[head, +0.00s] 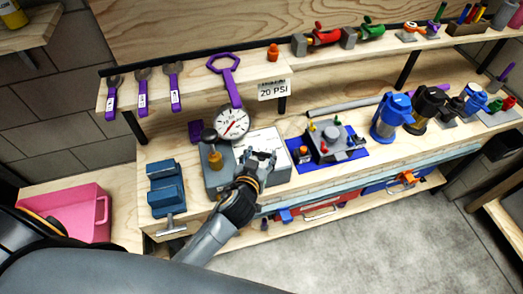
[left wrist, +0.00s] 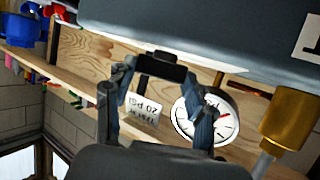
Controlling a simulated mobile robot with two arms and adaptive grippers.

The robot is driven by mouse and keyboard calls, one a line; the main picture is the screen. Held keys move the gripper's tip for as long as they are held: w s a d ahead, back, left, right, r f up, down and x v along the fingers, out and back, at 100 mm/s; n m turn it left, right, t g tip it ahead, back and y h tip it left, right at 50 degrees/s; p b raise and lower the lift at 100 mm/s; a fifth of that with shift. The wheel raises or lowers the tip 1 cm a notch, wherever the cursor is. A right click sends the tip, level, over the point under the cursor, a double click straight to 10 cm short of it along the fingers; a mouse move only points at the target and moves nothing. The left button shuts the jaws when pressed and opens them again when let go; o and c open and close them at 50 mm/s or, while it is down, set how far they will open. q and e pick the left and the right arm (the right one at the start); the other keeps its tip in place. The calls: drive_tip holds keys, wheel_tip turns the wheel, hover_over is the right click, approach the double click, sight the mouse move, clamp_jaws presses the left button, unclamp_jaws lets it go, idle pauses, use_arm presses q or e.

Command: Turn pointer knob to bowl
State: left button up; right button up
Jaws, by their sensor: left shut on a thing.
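My left gripper (head: 260,160) is over the pale-topped grey unit on the bench, its fingers pointing away from me. In the left wrist view the gripper (left wrist: 161,78) has its two fingers on either side of a small black bar (left wrist: 158,67), which looks like the pointer knob. It is shut on this bar, which sits against the edge of a blue-grey body (left wrist: 200,30). In the head view the fingers mostly hide the knob. Which way it points cannot be told, and no bowl marking can be read. My right gripper is not in view.
A round gauge (head: 232,122) and a brass-coloured cylinder (head: 215,160) stand close to the left gripper. A blue vise (head: 167,190) is left, a grey valve block (head: 335,143) right. A "20 PSI" sign (head: 274,90) hangs behind.

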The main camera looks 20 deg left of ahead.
use_arm(q)
drive_tip(key=m+h+p, duration=0.2)
drive_tip(key=h, duration=0.1)
drive_tip(key=shift+a+r+m+p, duration=0.2)
drive_tip(key=shift+a+m+p, duration=0.1)
drive_tip(key=shift+w+f+m+h+p, duration=0.1)
drive_tip(key=shift+m+h+p, duration=0.4)
drive_tip(key=shift+m+h, duration=0.15)
drive_tip(key=shift+g, duration=0.3)
drive_tip(key=o, duration=1.2)
drive_tip(key=shift+f, duration=0.1)
drive_tip(key=shift+c, duration=0.2)
drive_tip(key=v, duration=1.2)
drive_tip(key=shift+a, duration=0.1)
